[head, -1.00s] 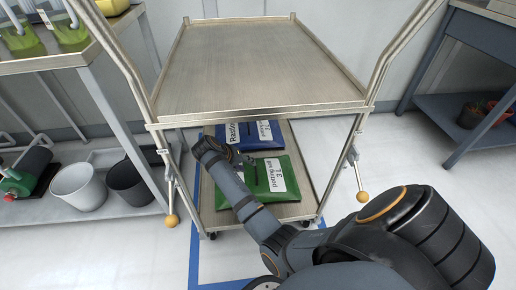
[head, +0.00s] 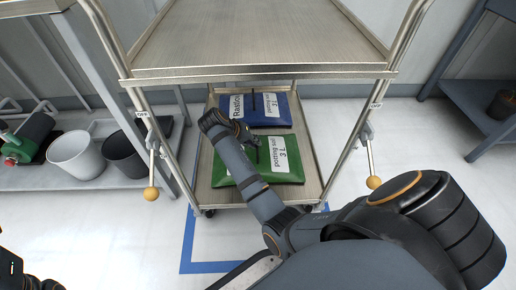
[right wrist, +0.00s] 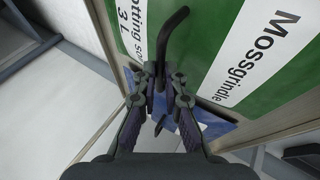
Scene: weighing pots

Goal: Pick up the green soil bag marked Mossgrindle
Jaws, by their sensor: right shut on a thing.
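The green soil bag (head: 230,172) lies on the lower shelf of the metal trolley, with a white label reading "potting soil 3 L". In the right wrist view the green bag (right wrist: 205,45) shows the name Mossgrindle on a white band. My right gripper (head: 252,141) is at the bag's middle, partly hidden by my own forearm. In the right wrist view its fingertips (right wrist: 163,78) are shut on the bag's dark handle (right wrist: 172,42). I cannot tell whether the bag is clear of the shelf. A dark part of my left arm shows at the lower left; its fingers cannot be made out.
A blue bag (head: 273,115) lies behind the green one on the lower shelf (head: 312,178). The trolley's upper shelf (head: 250,35) overhangs both bags. Trolley posts stand on both sides. A white bucket (head: 75,157) and a black bucket (head: 122,157) stand at left.

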